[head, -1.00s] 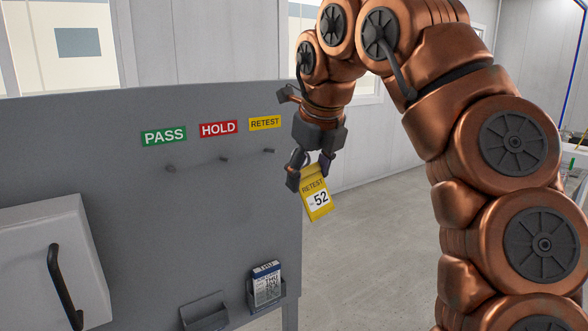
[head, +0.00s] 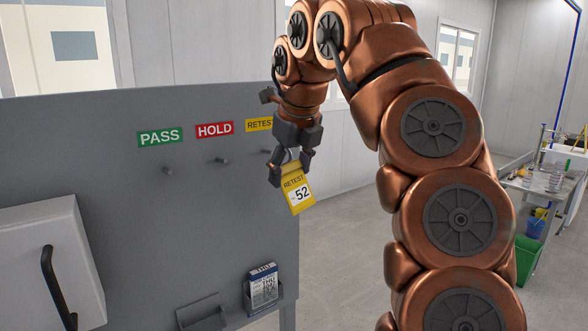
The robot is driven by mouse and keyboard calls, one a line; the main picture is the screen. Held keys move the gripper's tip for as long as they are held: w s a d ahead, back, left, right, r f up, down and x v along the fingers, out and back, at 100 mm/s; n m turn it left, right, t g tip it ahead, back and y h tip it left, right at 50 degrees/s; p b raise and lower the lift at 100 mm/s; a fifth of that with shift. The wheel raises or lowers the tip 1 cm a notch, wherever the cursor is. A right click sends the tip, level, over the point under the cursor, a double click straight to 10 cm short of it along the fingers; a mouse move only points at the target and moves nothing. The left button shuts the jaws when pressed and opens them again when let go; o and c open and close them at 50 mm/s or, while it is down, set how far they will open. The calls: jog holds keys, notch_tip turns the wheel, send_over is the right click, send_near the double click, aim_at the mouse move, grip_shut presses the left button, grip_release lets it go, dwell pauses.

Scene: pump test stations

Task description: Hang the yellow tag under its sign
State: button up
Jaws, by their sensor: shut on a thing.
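The yellow tag (head: 297,189), printed RETEST and 52, is held in my gripper (head: 290,170) by its upper end. It hangs slightly tilted near the right edge of the grey panel (head: 130,220). The yellow RETEST sign (head: 258,124) is on the panel's upper right, partly covered by my gripper at its right end. A peg (head: 266,152) sits under that sign, to the left of the tag. The tag appears apart from the peg; the depth between them is hard to tell.
Green PASS (head: 160,137) and red HOLD (head: 214,129) signs have pegs below them. A holder with a blue-and-white card (head: 263,286) and an empty holder (head: 202,313) sit low on the panel. A white box with a handle (head: 50,262) is at left.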

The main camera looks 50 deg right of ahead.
jog(key=shift+w+d+p, duration=0.25)
jog(key=shift+w+d, duration=0.05)
jog(key=shift+w, duration=0.65)
jog(key=shift+w+d+p, duration=0.25)
jog(key=shift+w, duration=0.65)
jog(key=shift+w+f, duration=0.1)
jog(key=shift+d+f, duration=0.15)
jog(key=shift+f, duration=0.3)
jog(key=shift+s+f+b, duration=0.2)
jog(key=shift+f+b, duration=0.15)
jog(key=shift+f, duration=0.1)
jog(key=shift+s+a+f, duration=0.1)
jog(key=shift+a+f, duration=0.15)
jog(key=shift+a, duration=0.05)
jog(key=c, duration=0.5)
jog(key=shift+a+b, duration=0.1)
jog(key=shift+b, duration=0.3)
jog(key=shift+s+a, duration=0.1)
jog(key=shift+a, duration=0.1)
jog(key=shift+s+a+b, duration=0.15)
jog(key=shift+b, duration=0.2)
